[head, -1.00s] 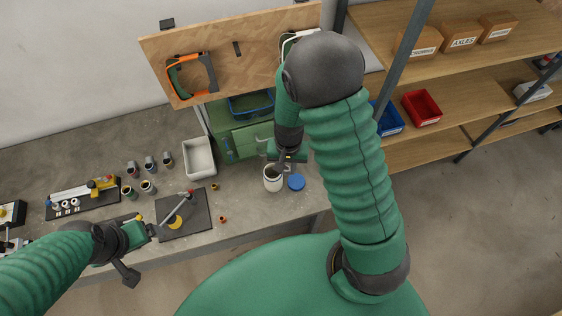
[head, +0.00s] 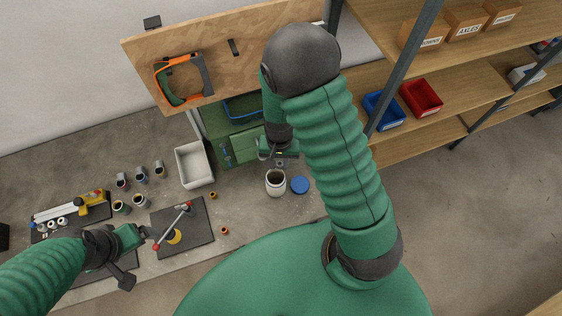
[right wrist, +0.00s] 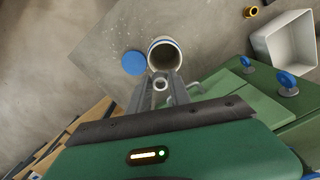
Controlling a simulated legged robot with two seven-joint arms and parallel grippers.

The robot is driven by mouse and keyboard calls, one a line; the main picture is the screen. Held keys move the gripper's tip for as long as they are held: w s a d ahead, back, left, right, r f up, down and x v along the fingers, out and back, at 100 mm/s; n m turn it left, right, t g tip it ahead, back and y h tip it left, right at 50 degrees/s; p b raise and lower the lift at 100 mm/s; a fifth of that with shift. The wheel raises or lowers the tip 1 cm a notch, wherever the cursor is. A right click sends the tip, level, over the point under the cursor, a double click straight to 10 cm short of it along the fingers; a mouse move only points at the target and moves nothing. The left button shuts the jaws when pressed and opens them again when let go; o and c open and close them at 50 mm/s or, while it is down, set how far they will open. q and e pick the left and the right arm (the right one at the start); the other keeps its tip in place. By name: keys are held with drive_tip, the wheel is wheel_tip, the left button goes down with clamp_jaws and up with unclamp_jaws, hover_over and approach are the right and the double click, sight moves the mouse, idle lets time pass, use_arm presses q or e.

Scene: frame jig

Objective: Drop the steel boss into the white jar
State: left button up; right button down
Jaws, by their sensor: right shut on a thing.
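The white jar (head: 276,187) stands open on the bench, its dark mouth facing up. In the right wrist view the jar (right wrist: 165,56) is just beyond my fingertips. My right gripper (head: 281,164) is at the jar's far side in the head view. It is shut on the steel boss (right wrist: 161,84), a small grey ring between the fingertips in the right wrist view. The boss is apart from the jar's mouth in that picture. My left gripper (head: 148,233) is beside a dark mat, and its jaw opening is too small to judge.
A blue lid (head: 300,185) lies right of the jar. A white bin (head: 194,165) and a green cabinet (head: 242,145) stand behind. A lever tool (head: 173,224) with red ends rests over the dark mat (head: 196,235). Several small cups stand at left.

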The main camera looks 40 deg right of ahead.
drive_tip(key=c, duration=1.6)
unclamp_jaws()
drive_tip(key=shift+s+a+r, duration=0.1)
drive_tip(key=shift+r, duration=0.05)
drive_tip(key=o, duration=0.5)
drive_tip(key=shift+s+a+r, duration=0.2)
drive_tip(key=shift+s+r, duration=0.1)
drive_tip(key=shift+s, duration=0.35)
drive_tip(key=shift+w+d, duration=0.2)
drive_tip(key=shift+w, duration=0.15)
use_arm(q)
drive_tip(key=shift+s+a+r, duration=0.15)
drive_tip(key=shift+s, duration=0.35)
use_arm(e)
wheel_tip(320, 180, up, 17)
drive_tip(key=shift+s+f, duration=0.15)
drive_tip(key=shift+f, duration=0.05)
